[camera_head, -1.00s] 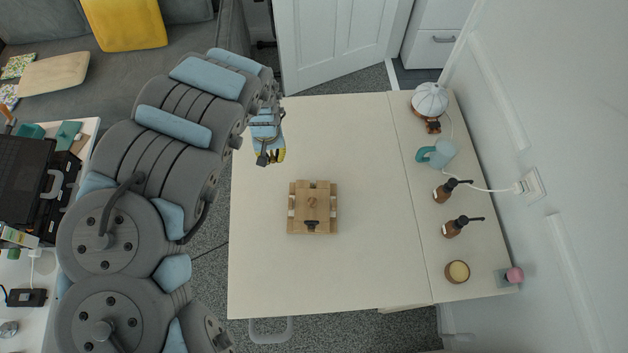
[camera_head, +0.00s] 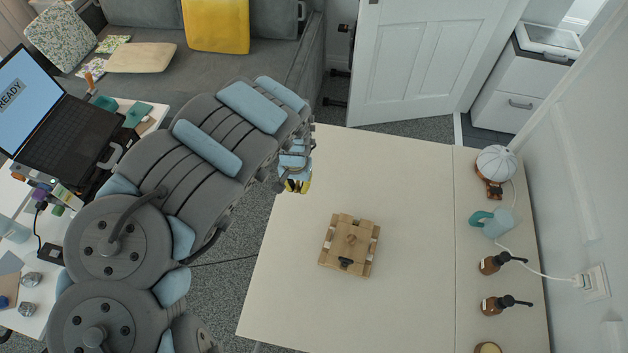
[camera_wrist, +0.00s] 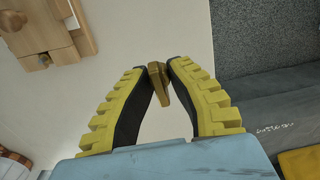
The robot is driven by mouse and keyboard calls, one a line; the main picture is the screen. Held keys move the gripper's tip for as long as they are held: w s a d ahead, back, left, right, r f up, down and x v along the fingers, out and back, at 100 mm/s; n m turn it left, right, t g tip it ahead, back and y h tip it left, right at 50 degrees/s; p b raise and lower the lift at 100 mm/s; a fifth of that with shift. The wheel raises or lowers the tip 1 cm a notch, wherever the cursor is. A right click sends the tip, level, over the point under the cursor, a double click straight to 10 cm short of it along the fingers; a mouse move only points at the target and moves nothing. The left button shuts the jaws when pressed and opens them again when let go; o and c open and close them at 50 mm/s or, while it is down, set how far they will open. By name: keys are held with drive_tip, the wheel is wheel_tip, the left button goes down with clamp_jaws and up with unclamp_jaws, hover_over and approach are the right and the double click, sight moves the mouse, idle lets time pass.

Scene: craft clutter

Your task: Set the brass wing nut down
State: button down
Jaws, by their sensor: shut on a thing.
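My gripper (camera_head: 297,186) is above the far left part of the white table (camera_head: 400,180) in the head view. In the wrist view its yellow and black fingers (camera_wrist: 160,78) are shut on the brass wing nut (camera_wrist: 158,84), a small gold-brown piece pinched at the fingertips. In the head view the wing nut is too small to make out between the fingers. The bare white table top shows beyond the fingertips in the wrist view, so the nut seems held above it; the exact height cannot be told.
A wooden box (camera_head: 350,246) with a dark clasp stands on the table, right of and nearer than my gripper. A lamp (camera_head: 496,163), a teal-handled jug (camera_head: 493,222) and brown pump bottles (camera_head: 497,262) line the right side. The table between box and bottles is clear.

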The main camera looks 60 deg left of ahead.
drive_tip(key=shift+w+a+f+b, duration=1.75)
drive_tip(key=shift+a+f+b, duration=0.15)
drive_tip(key=shift+b, duration=0.35)
drive_tip(key=shift+w+a+f+b, duration=1.8)
drive_tip(key=shift+a+b, duration=0.2)
drive_tip(key=shift+b, duration=0.2)
drive_tip(key=shift+w+a+f, duration=0.15)
drive_tip(key=shift+w+f, duration=0.1)
drive_tip(key=shift+f, duration=0.1)
drive_tip(key=shift+w+a+f+b, duration=0.2)
drive_tip(key=shift+a+f+b, duration=0.1)
drive_tip(key=shift+f+b, duration=0.05)
drive_tip(key=shift+a, duration=0.1)
drive_tip(key=shift+a+f+b, duration=0.1)
drive_tip(key=shift+f+b, duration=0.65)
drive_tip(key=shift+f, duration=1)
drive_tip(key=shift+f, duration=0.2)
